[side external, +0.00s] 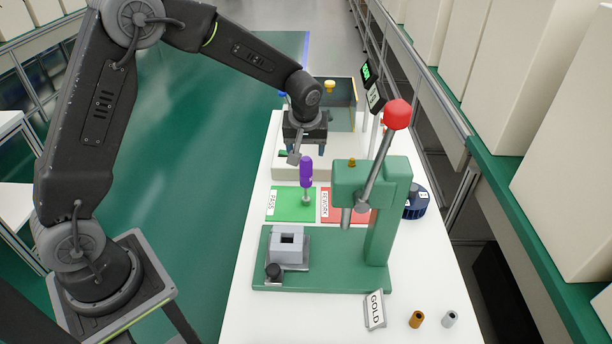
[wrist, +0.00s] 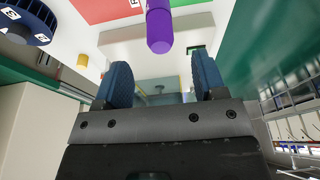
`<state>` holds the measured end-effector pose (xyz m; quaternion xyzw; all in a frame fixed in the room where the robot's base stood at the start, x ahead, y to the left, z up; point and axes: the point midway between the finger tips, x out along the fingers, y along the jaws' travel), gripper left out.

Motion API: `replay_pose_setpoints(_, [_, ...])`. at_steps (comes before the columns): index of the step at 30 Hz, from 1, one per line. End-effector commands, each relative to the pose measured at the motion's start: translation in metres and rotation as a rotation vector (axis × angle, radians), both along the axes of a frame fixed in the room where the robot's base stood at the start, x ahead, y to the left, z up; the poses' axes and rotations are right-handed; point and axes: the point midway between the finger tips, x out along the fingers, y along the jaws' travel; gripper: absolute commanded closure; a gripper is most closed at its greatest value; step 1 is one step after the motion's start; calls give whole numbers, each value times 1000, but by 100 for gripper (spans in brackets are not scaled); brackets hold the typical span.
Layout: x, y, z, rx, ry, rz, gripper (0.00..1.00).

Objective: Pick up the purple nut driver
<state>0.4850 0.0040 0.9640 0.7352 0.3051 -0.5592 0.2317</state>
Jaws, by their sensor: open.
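The purple nut driver (side external: 306,172) stands upright, handle up and metal shaft down, at the right part of the green PASS mat (side external: 284,206) in the side view. In the wrist view its rounded purple handle (wrist: 160,30) enters from the top edge. My gripper (side external: 308,150) is beside and slightly above the handle in the side view, pointing down. In the wrist view my gripper (wrist: 162,78) has its two blue fingers wide apart with nothing between them, and the handle shows beyond the fingertips. I cannot tell how the shaft's lower end is supported.
A green press (side external: 378,230) with a red-knobbed lever (side external: 397,114) stands close on the right. A red REWORK mat (side external: 356,214) adjoins the green one. Behind are a pale block (side external: 284,170), a bin (side external: 345,100) and a display (side external: 367,72). A blue round holder (side external: 416,203) sits far right.

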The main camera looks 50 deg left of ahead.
Motion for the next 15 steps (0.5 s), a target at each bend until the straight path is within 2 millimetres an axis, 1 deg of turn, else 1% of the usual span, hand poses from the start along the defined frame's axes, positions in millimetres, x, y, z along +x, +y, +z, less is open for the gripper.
replay_pose_setpoints(1, [1, 2, -9, 1, 3, 1, 36])
replay_pose_setpoints(3, [3, 3, -17, -1, 2, 0, 36])
replay_pose_setpoints(8, [5, 5, -25, -1, -1, 0, 36])
replay_pose_setpoints(11, [8, 8, -35, 0, 1, 0, 36])
replay_pose_setpoints(15, [13, 14, -55, -1, 3, 1, 36])
